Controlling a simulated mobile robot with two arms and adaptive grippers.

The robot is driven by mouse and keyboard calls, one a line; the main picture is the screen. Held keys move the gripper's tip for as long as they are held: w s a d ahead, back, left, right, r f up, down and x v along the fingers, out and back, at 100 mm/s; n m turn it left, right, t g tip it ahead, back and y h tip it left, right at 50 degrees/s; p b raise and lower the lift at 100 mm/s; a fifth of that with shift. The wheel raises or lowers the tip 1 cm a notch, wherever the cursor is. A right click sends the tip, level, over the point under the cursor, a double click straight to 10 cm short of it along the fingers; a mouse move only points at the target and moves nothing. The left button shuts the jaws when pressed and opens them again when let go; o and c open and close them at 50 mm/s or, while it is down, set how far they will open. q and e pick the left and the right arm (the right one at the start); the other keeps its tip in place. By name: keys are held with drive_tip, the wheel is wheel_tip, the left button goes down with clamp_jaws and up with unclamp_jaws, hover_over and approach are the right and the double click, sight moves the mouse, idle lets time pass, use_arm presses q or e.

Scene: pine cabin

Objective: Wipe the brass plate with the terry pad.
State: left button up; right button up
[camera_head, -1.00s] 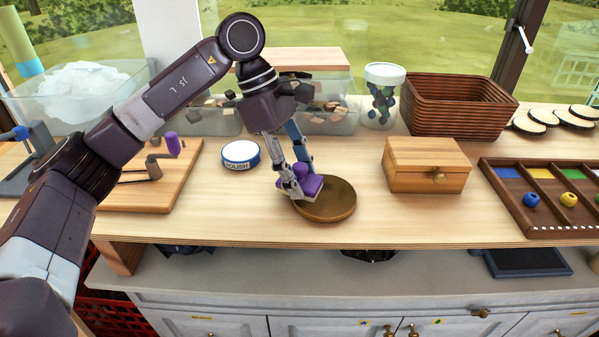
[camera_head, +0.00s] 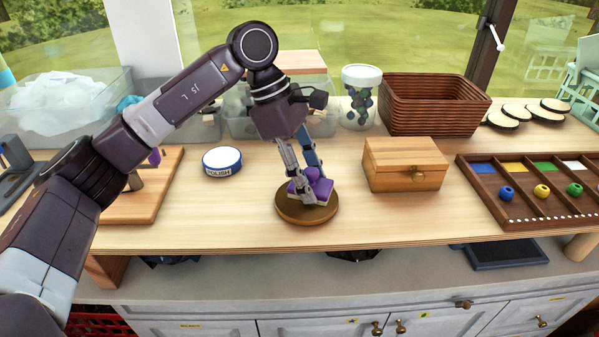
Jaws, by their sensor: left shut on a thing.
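The brass plate (camera_head: 293,215) is a round brown-gold disc lying flat on the wooden bench top. My left gripper (camera_head: 309,193) reaches down from above and is shut on the purple terry pad (camera_head: 322,190). The pad is over the plate's upper middle and seems to rest on it. The gripper fingers hide part of the pad, and the pad hides part of the plate. A round polish tin (camera_head: 222,162) with a blue rim and white lid stands to the left of the plate. My right gripper is not in view.
A wooden box (camera_head: 405,165) with a knob stands right of the plate. A brown basket (camera_head: 435,104), a lidded jar (camera_head: 361,97) and clear bins line the back. Bare bench surrounds the plate.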

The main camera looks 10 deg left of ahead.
sight(282, 192)
use_arm(q)
drive_tip(key=shift+w+d, duration=0.15)
drive_tip(key=shift+d, duration=0.9)
drive_tip(key=shift+w+d, duration=0.15)
drive_tip(key=shift+d, duration=0.85)
drive_tip(key=shift+a+f, duration=0.1)
drive_tip(key=shift+a, duration=0.5)
drive_tip(key=shift+s+a, duration=0.25)
drive_tip(key=shift+a, duration=0.85)
drive_tip(key=shift+s+a+b, duration=0.15)
drive_tip(key=shift+a+b, duration=0.3)
drive_tip(key=shift+a, duration=0.55)
drive_tip(key=shift+s+a+b, duration=0.15)
drive_tip(key=shift+s+a, duration=0.1)
drive_tip(key=shift+a, duration=0.85)
drive_tip(key=shift+s+a+b, duration=0.15)
drive_tip(key=shift+s+a, duration=0.05)
drive_tip(key=shift+a, duration=0.9)
drive_tip(key=shift+d, duration=0.1)
drive_tip(key=shift+r+p, duration=2.25)
drive_tip(key=shift+r, duration=0.85)
